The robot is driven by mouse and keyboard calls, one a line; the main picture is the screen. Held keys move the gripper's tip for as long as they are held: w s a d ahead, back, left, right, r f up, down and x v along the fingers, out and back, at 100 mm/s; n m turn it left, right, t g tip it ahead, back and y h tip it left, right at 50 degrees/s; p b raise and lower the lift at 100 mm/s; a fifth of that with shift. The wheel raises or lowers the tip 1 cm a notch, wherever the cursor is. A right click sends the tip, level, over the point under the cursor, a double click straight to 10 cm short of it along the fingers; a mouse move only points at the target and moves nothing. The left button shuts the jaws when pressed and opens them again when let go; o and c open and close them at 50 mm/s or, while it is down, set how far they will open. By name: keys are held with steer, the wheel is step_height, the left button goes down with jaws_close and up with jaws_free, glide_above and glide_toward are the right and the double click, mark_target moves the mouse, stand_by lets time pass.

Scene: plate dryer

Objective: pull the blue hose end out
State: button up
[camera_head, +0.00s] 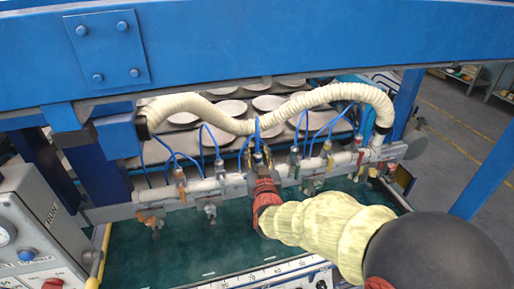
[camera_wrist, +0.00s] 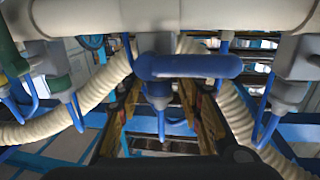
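A thin blue hose (camera_head: 257,131) rises from a fitting on the white pipe in the head view. My gripper (camera_head: 264,186) is at the pipe, just in front of that fitting, and its tips are hard to make out there. In the wrist view, a blue hose end (camera_wrist: 158,96) sits in a grey fitting beside a horizontal blue handle (camera_wrist: 190,66). The fingers of my gripper (camera_wrist: 160,102) stand apart on either side of the hose end, with visible gaps. The handle partly covers the fitting.
Other fittings with blue hoses line the white pipe (camera_head: 205,190) on both sides. A thick cream corrugated hose (camera_head: 225,118) arches behind. A blue beam (camera_head: 270,40) crosses above. A control box (camera_head: 35,235) stands at left. Plates (camera_head: 230,108) lie behind.

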steer(key=shift+w+a, duration=0.15)
steer(key=shift+w, duration=1.25)
steer(key=shift+c, duration=0.8)
steer(key=c, duration=0.8)
